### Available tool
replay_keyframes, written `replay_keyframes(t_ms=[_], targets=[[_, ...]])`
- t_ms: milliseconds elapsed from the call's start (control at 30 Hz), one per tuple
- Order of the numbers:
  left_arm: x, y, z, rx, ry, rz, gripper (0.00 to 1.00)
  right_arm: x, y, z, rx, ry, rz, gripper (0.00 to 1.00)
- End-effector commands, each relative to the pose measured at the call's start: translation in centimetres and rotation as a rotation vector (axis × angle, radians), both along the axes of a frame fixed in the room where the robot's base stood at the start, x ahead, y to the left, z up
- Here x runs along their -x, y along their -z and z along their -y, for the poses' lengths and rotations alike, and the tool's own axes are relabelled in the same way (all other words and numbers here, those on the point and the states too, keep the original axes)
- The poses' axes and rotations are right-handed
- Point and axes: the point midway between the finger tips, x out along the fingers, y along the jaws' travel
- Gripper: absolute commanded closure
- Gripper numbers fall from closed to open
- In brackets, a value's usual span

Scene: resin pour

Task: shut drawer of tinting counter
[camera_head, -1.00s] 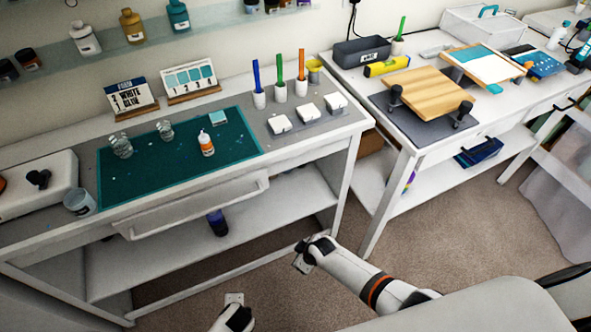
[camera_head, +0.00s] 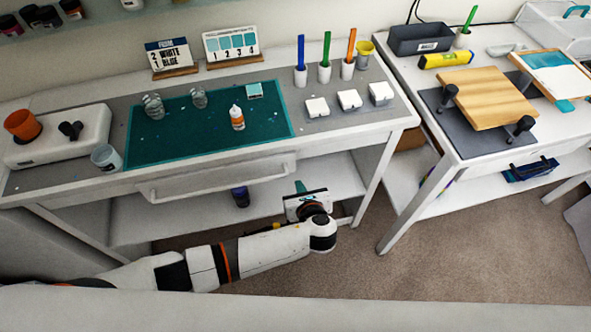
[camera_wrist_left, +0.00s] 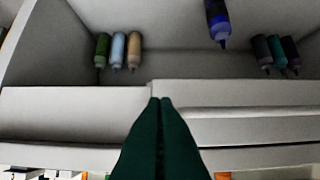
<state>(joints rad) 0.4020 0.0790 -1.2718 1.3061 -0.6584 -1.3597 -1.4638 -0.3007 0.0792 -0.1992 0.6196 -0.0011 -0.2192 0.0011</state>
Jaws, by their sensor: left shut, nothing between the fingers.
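The tinting counter (camera_head: 332,137) is white with a grey top and a shallow drawer (camera_head: 178,182) in its front, with a long bar handle (camera_head: 222,184). In the left wrist view the drawer front (camera_wrist_left: 250,128) is on the right, with a visible step at its edge; how far it stands out is hard to tell. My left gripper (camera_head: 300,186) is in front of the counter, near the drawer's right end. Its green fingers (camera_wrist_left: 161,101) are shut and empty, pointing at the counter front; contact cannot be told. My right gripper is out of view.
A green mat (camera_head: 180,143) on the counter holds glass jars and a white bottle (camera_head: 237,118). Bottles stand on the lower shelf, including a blue one (camera_head: 240,196). A second table (camera_head: 462,148) is to the right. Carpet (camera_head: 400,262) is clear in front.

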Motion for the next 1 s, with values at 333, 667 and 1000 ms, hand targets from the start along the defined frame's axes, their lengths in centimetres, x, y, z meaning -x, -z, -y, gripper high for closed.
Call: replay_keyframes(t_ms=[333, 667, 1000], targets=[[-5.1, 1.2, -1.5, 0.001, -0.001, -0.001, 1.00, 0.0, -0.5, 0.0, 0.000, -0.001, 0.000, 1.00], [-5.9, 1.3, -1.7, 0.001, -0.001, -0.002, 1.00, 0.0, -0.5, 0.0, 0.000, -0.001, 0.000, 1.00], [-7.6, 1.5, -2.2, 0.000, -0.002, 0.000, 1.00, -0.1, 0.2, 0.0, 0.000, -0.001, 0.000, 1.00]])
